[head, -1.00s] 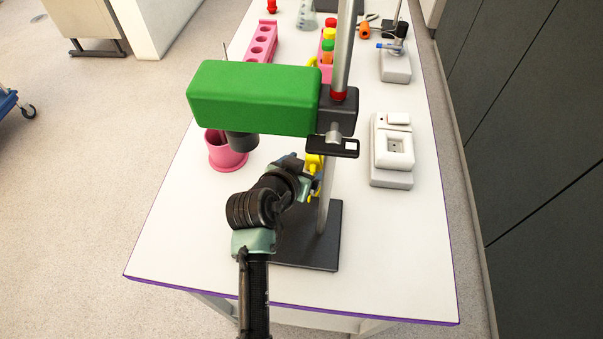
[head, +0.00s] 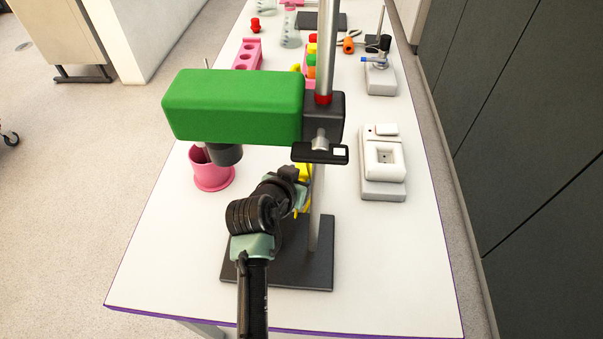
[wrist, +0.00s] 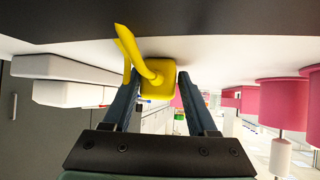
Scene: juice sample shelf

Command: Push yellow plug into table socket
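The yellow plug (wrist: 160,80) with its yellow cord sits between the two fingertips of my gripper (wrist: 158,84) in the wrist view. The fingers appear closed on its sides. In the head view, the plug (head: 303,188) shows partly beside the stand pole, with my gripper (head: 299,190) over the black stand base. The contact itself is too small to see there. The white table socket (head: 384,161) stands on the table to the right of the pole, apart from the gripper. Its square recess faces up and looks empty.
A green overhead stirrer (head: 235,105) hangs on the pole above my gripper. The black stand base (head: 290,268) lies below. A pink beaker (head: 212,172) stands left. A white device (head: 380,78), pink racks (head: 247,54) and tools are farther back.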

